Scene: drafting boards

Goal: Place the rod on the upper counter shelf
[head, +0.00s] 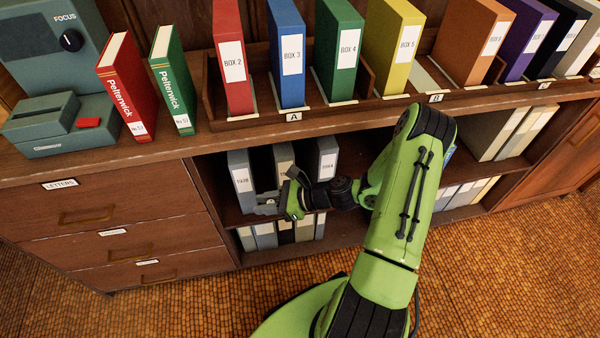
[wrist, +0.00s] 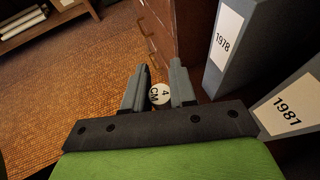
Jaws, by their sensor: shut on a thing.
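The rod (wrist: 160,95) shows in the wrist view as a round white end marked "4 CM". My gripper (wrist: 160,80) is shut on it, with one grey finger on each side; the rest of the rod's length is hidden. In the head view my gripper (head: 268,208) is at the lower shelf opening, in front of the grey binders and below the counter's front edge. I cannot make out the rod there. The upper counter shelf (head: 215,145) is a brown wooden top above the drawers and the lower shelves.
Red and green Pelterwick books (head: 125,90) and a teal machine (head: 60,75) stand on the counter at left. Coloured box files (head: 290,55) fill wooden trays along it, with a gap (head: 428,82) right of yellow BOX 5. Grey binders (wrist: 225,45) stand close right in the wrist view.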

